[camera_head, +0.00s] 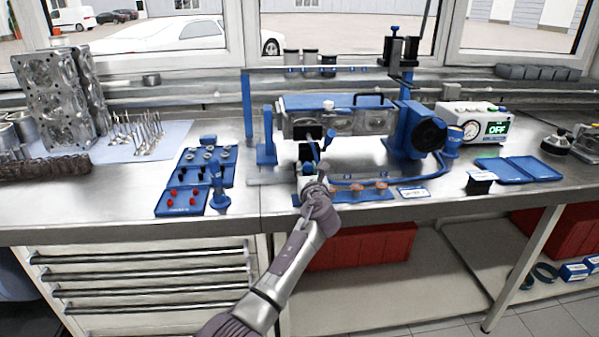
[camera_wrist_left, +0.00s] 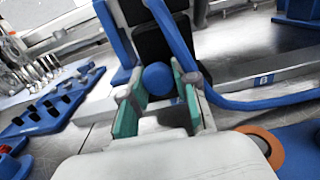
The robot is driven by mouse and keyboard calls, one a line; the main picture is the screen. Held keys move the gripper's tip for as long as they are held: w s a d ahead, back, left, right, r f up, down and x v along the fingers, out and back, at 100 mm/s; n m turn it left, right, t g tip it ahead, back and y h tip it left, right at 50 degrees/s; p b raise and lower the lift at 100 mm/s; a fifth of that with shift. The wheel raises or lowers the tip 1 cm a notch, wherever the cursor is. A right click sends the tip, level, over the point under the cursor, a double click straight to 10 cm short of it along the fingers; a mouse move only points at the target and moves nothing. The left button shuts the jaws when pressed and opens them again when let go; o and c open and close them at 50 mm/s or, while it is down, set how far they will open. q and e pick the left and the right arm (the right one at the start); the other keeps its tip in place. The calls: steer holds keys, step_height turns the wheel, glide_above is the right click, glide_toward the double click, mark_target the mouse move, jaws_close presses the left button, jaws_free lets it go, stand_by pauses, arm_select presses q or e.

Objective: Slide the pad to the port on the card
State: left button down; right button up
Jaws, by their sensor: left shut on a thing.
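A blue machine (camera_head: 345,125) on the bench clamps a grey metal cylinder head (camera_head: 345,122). My left gripper (camera_head: 308,183) is in front of its left part. In the left wrist view, the green-padded fingers of the gripper (camera_wrist_left: 158,92) are shut around a round blue knob (camera_wrist_left: 157,78). Black blocks (camera_wrist_left: 150,45) stand directly behind the knob; I cannot tell which of them is the pad. A small white card (camera_head: 412,192) with blue print lies at the bench's front edge; its text is too small to read. My right gripper is not visible.
A blue hose (camera_head: 375,184) curves in front of the machine, near several copper-coloured discs (camera_head: 382,187). Blue trays (camera_head: 183,199) with red and grey parts lie left. A control box (camera_head: 470,122) reading OFF stands right, near an open blue case (camera_head: 518,170).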

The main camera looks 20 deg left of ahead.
arm_select(q)
steer(key=c, duration=0.9)
jaws_free()
steer(key=v, duration=1.2)
steer(key=shift+s, duration=0.1)
